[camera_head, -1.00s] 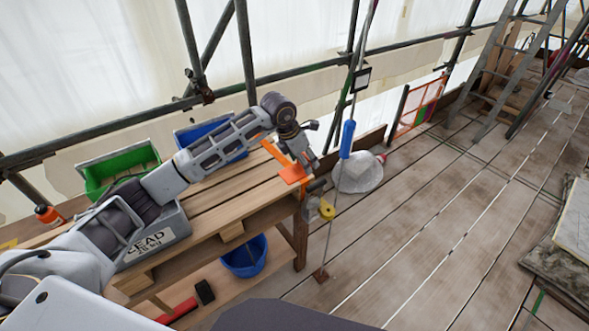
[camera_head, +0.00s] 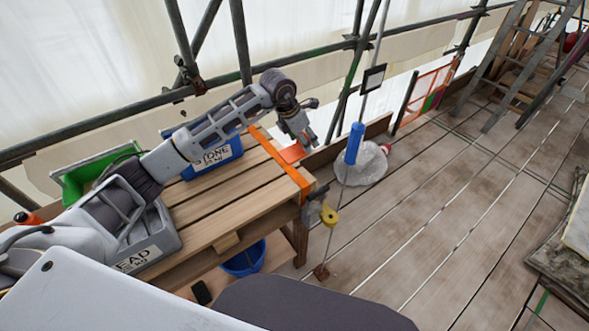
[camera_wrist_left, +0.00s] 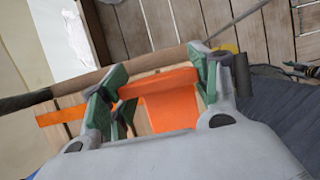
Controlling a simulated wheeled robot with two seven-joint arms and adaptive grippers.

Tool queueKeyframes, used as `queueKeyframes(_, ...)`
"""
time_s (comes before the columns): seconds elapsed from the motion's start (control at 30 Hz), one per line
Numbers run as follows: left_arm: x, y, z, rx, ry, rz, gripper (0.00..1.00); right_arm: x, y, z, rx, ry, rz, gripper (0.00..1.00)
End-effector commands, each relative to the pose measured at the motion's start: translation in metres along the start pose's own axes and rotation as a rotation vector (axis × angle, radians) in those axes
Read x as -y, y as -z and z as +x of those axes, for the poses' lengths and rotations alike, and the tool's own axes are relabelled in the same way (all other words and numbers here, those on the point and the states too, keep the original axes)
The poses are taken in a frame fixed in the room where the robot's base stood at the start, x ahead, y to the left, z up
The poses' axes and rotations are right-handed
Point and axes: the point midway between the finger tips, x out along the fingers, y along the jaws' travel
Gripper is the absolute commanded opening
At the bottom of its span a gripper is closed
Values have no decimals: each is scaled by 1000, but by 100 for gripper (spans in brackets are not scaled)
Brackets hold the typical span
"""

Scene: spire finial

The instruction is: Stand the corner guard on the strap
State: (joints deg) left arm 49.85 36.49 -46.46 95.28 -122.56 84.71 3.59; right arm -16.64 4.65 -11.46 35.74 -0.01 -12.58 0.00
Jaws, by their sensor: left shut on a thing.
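In the left wrist view the guard (camera_wrist_left: 165,105) sits between the green-padded fingers, with a bent upper edge and a flat face showing. The orange strap (camera_head: 284,163) runs across the bench slats and over the near right edge. In the wrist view part of the strap (camera_wrist_left: 62,114) shows left of the fingers. In the head view the guard looks apart from the strap; its height over the bench is unclear. My right gripper is not in view.
The wooden bench (camera_head: 235,205) carries a blue bin (camera_head: 215,158), a green bin (camera_head: 75,185) and a grey bin (camera_head: 150,245). A yellow-handled fitting (camera_head: 329,214) hangs at its right end. A thin line with a blue sleeve (camera_head: 354,143) rises beside the bench. The right-hand deck is mostly clear.

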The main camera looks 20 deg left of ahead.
Motion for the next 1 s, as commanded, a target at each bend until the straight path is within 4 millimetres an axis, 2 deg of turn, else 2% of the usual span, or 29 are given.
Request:
queueKeyframes(0.3, 0, 0, 0, 0, 0, 0, 38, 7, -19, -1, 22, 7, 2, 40)
queueKeyframes(0.47, 0, 2, 4, -1, 1, 0, 38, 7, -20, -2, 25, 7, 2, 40)
queueKeyframes(0.73, 1, 14, 33, -3, 3, -2, 38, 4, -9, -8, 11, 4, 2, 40)
queueKeyframes(1.0, 0, 23, 56, 0, 1, 0, 38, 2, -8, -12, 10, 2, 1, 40)
